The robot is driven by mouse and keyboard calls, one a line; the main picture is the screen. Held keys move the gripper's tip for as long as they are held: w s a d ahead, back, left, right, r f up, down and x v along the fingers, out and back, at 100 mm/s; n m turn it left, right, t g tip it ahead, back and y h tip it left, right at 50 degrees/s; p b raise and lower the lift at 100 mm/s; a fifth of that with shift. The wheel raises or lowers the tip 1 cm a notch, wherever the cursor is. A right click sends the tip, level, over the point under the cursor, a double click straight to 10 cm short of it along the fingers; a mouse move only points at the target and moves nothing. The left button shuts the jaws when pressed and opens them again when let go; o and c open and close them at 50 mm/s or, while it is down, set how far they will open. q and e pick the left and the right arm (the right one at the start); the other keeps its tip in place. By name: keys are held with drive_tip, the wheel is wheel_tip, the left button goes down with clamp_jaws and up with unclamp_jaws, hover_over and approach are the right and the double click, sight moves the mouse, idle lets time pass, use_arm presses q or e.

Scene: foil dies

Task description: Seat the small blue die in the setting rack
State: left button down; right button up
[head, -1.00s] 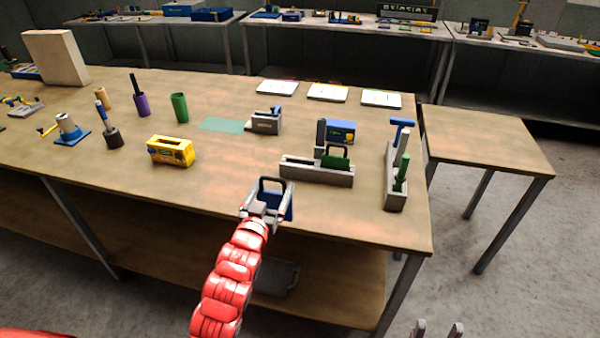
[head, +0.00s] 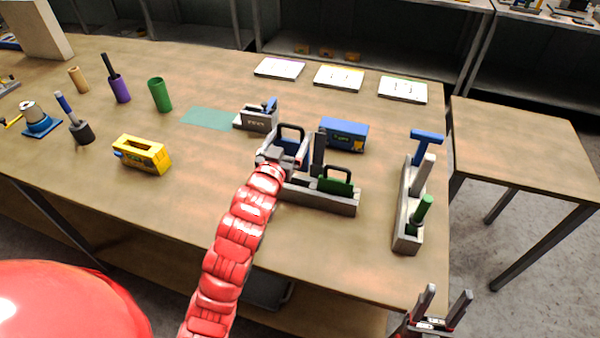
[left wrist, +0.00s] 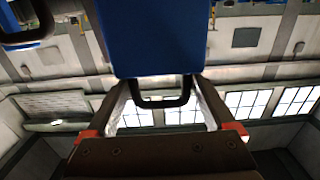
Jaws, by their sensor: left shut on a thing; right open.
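The small blue die (head: 294,151) has a black loop handle and is gripped in my left gripper (head: 282,156). In the left wrist view the blue die (left wrist: 160,38) fills the upper middle, with its handle between the fingers. The grey setting rack (head: 318,199) stands on the table, holding a green die (head: 336,187) with a black handle and a dark upright piece (head: 318,150). My left gripper is over the rack's left end; whether the die touches the rack is hidden. My right gripper (head: 447,308) is open and empty off the table's front edge.
A blue and yellow box (head: 344,135) stands behind the rack. A grey block with a blue part (head: 258,119) is behind left. A long grey holder (head: 405,230) with blue and green tools is to the right. A yellow box (head: 142,157) stands left. The table front is clear.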

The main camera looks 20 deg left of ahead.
sight(290, 153)
use_arm(q)
drive_tip(key=shift+f, duration=0.25)
drive_tip(key=f+p, duration=0.1)
drive_tip(key=f, duration=0.3)
drive_tip(key=shift+s+f+p, duration=0.15)
drive_tip(key=shift+s+p, duration=0.05)
drive_tip(key=shift+p, duration=0.1)
wheel_tip(290, 153, down, 4)
drive_tip(key=shift+f+p, duration=0.2)
drive_tip(key=shift+p, duration=0.45)
drive_tip(key=shift+f, duration=0.1)
drive_tip(key=shift+f, duration=0.1)
unclamp_jaws()
